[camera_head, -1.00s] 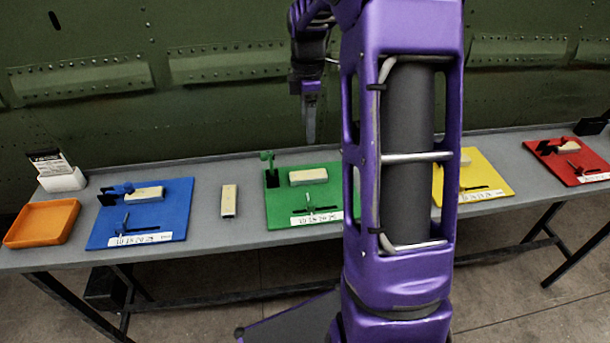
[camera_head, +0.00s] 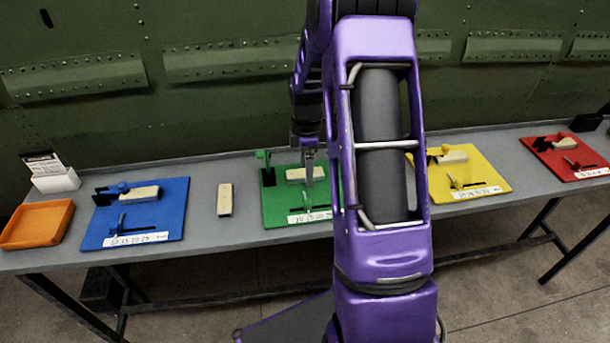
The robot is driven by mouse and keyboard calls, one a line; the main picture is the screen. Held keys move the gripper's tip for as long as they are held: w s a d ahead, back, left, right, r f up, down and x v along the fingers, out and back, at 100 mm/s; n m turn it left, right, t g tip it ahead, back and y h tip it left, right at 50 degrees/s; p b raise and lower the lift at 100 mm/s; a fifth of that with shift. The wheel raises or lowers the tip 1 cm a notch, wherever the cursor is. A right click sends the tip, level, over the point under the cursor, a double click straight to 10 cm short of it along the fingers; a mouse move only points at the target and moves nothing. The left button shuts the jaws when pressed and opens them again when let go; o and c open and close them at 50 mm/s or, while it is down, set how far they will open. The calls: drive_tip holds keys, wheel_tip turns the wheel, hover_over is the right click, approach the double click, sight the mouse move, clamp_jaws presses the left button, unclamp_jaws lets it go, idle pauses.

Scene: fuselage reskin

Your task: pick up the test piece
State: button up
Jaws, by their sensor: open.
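A pale beige block (camera_head: 225,200) lies alone on the grey table between the blue and green boards. It looks like a loose test piece, but the picture does not label it. A similar block (camera_head: 295,176) lies on the green board (camera_head: 279,213), partly covered by my gripper. My gripper (camera_head: 309,175) points down at the green board, in front of or over that block. Its jaws are open and small in the picture. Whether they touch or straddle the block cannot be told. Other such blocks lie on the blue board (camera_head: 142,194) and the yellow board (camera_head: 452,157).
Each board carries small clamps and a white number strip. The red board (camera_head: 592,160) lies at the right. An orange tray (camera_head: 38,222) and a white card holder (camera_head: 55,181) stand at the left end. A green riveted wall (camera_head: 200,110) rises behind the table.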

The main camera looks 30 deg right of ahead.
drive_tip(key=shift+f, duration=0.15)
clamp_jaws()
idle(0.4)
